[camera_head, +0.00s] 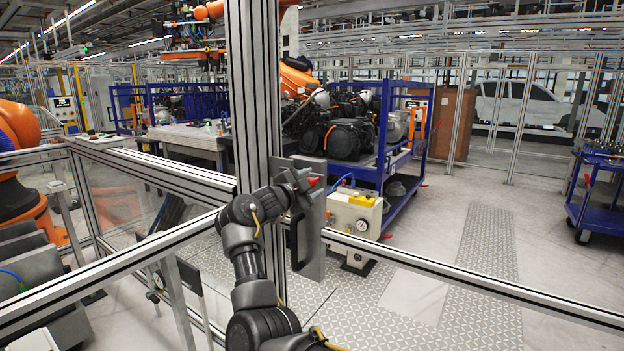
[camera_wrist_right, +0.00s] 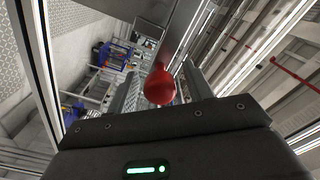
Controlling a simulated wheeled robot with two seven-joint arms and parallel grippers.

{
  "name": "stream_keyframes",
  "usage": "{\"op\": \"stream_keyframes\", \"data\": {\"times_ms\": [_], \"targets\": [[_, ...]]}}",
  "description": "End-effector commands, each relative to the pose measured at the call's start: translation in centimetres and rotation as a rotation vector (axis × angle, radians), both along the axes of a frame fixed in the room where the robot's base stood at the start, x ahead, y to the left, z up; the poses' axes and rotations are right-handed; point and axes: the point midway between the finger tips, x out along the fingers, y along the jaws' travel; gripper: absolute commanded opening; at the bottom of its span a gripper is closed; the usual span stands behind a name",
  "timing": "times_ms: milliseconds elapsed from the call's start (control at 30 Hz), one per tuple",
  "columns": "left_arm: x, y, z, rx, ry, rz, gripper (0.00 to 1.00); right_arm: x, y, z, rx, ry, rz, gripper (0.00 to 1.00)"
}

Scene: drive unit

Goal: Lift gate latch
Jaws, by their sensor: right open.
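The gate latch (camera_head: 314,235) is a grey plate with a black pull handle on the metal gate frame, near the middle of the head view. Its red knob (camera_head: 313,181) shows at the top of the plate. In the wrist view the round red knob (camera_wrist_right: 160,86) is large and central. My right gripper (camera_head: 304,178) is at the latch top, beside the knob. Its open fingers (camera_wrist_right: 160,92) show on either side of the knob in the wrist view, with no clear contact. My left gripper is not in view.
A thick aluminium post (camera_head: 252,100) stands directly behind my right wrist. Fence rails (camera_head: 470,285) run across the front on both sides. Beyond them are a blue rack (camera_head: 400,190) with dark engine parts, a beige box with gauges (camera_head: 352,215), and open floor at right.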

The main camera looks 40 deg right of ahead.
Motion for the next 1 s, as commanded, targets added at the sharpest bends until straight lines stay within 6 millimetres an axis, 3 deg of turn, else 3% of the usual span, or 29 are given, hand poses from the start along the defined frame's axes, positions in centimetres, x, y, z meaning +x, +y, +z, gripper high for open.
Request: {"op": "stream_keyframes", "data": {"times_ms": [400, 800, 1000], "targets": [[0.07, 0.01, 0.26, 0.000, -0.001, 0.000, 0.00, 0.22, -0.88, -0.06, 0.000, 0.000, 0.000, 0.51], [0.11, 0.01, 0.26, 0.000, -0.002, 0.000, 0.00, 0.21, -0.84, -0.06, 0.000, 0.000, 0.000, 0.00], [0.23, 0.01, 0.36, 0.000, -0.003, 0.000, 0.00, 0.21, -0.94, 0.04, -0.001, 0.004, -0.001, 0.00]]}}
